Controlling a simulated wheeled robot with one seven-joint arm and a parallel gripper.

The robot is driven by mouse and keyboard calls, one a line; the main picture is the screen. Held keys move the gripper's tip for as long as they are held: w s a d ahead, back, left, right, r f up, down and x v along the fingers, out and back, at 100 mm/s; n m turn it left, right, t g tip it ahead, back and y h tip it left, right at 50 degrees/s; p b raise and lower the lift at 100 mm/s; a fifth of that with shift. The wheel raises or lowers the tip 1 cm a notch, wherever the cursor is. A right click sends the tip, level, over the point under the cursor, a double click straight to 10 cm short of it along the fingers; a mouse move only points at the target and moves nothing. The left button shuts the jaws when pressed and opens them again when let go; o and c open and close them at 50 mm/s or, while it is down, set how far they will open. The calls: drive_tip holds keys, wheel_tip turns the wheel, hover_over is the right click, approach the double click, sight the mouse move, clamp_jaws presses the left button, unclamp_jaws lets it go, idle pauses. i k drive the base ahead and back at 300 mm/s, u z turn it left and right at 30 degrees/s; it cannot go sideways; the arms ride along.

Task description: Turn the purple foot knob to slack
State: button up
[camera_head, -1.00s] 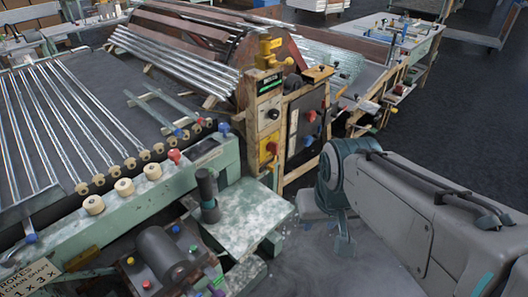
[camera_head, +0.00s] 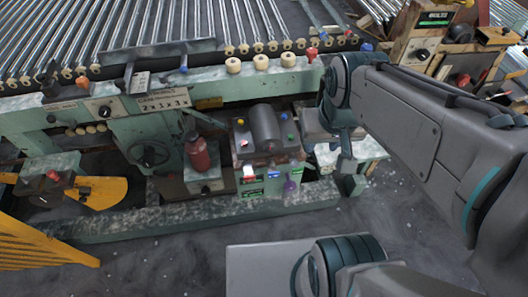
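The purple foot knob (camera_head: 289,186) sits low on the front of the green machine, at the right end of a row of small coloured controls. It is small here, and its setting cannot be read. My gripper (camera_head: 345,162) hangs below the teal wrist of my arm, above and to the right of the knob and apart from it in the picture. Its fingers are seen edge-on and partly merge, so their opening is unclear. Nothing is seen held in it.
The green machine (camera_head: 215,207) has a long low base rail. A red bottle-shaped part (camera_head: 198,152), a handwheel (camera_head: 149,153) and a grey motor (camera_head: 265,127) stand near the knob. A yellow guard (camera_head: 40,240) stands at left. Dark floor (camera_head: 150,260) is open in front.

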sight(289, 186)
drive_tip(key=u, duration=2.2)
drive_tip(key=k, duration=1.4)
drive_tip(key=z, duration=1.85)
drive_tip(key=i, duration=0.5)
